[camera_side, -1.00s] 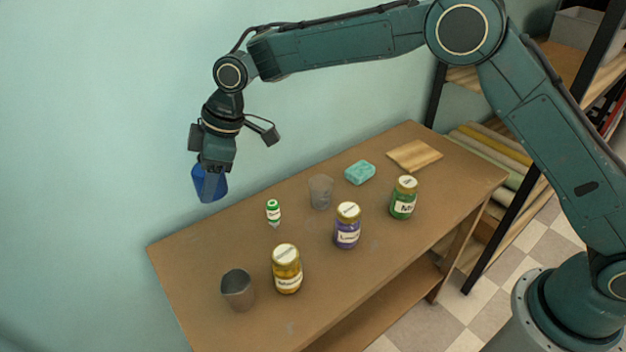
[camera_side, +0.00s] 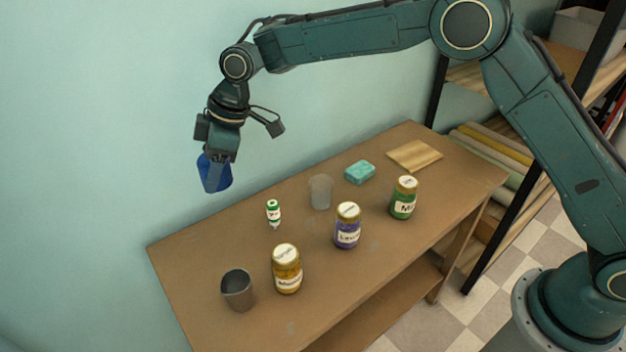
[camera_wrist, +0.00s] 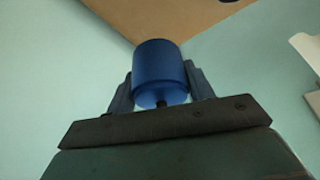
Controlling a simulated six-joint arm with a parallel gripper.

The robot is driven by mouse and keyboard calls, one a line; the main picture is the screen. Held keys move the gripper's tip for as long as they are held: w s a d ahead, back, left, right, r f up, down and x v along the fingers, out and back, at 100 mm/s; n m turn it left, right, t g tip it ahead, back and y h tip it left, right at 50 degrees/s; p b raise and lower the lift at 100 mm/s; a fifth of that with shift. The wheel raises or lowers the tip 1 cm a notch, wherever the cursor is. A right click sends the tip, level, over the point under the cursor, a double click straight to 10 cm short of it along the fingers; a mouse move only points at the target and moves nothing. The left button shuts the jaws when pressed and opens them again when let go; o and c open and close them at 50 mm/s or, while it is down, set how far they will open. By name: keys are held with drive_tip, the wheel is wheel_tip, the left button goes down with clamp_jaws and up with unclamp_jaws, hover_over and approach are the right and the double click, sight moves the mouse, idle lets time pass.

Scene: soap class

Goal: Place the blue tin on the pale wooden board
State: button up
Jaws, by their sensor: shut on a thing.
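The blue tin (camera_side: 222,173) hangs in my gripper (camera_side: 216,168), above the table's back left part in the side view. In the wrist view the tin (camera_wrist: 158,68) sits between the two fingers of my gripper (camera_wrist: 160,90), which is shut on it. The tin is slightly tilted in the side view, and the fingers hide part of it. The pale wooden board (camera_side: 415,155) lies flat and bare at the table's far right end, well to the right of the gripper.
A teal sponge (camera_side: 360,172) lies left of the board.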

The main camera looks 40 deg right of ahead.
drive_tip(key=w+d+m+t+h, duration=0.1)
drive_tip(key=w+d+m, duration=0.2)
drive_tip(key=d, duration=0.5)
drive_tip(key=w+d+m+t, duration=0.1)
drive_tip(key=w+d+m, duration=0.15)
drive_tip(key=d, duration=0.55)
drive_tip(key=r+m+h, duration=0.1)
drive_tip(key=m+h, duration=0.5)
drive_tip(key=m, duration=0.9)
hover_over(413, 150)
drive_tip(key=s+a, duration=0.1)
drive_tip(key=s, duration=0.1)
drive_tip(key=shift+n, duration=0.25)
drive_tip(key=f, duration=1.9)
drive_tip(key=shift+w+f, duration=0.3)
drive_tip(key=shift+f, duration=0.05)
drive_tip(key=shift+a+f, duration=0.1)
drive_tip(key=o, duration=1.1)
drive_tip(key=shift+y, duration=0.3)
